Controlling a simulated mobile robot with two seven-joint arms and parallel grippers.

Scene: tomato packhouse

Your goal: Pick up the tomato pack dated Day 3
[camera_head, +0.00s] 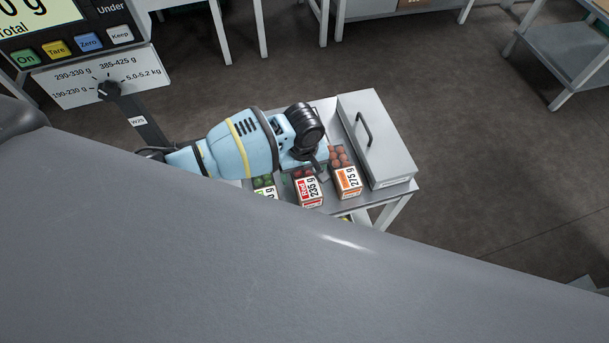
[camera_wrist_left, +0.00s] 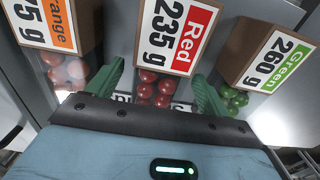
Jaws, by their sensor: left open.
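Three tomato packs stand in a row on a small table. The Orange 275 g pack (camera_head: 347,180) is right, the Red 235 g pack (camera_head: 308,190) is in the middle, and a green pack (camera_head: 264,187) is partly hidden on the left. In the left wrist view they show as Orange (camera_wrist_left: 47,25), Red (camera_wrist_left: 178,35) and Green 260 g (camera_wrist_left: 263,55). No day date is readable. My left gripper (camera_wrist_left: 157,88) is open, its green fingers on either side of the red tomatoes; contact cannot be told. My right gripper is not in view.
A grey lidded box (camera_head: 378,138) with a handle stands on the table (camera_head: 408,190) right of the packs. A scale display with a dial (camera_head: 108,88) is at upper left. A large grey surface fills the foreground, hiding much below. Open floor lies to the right.

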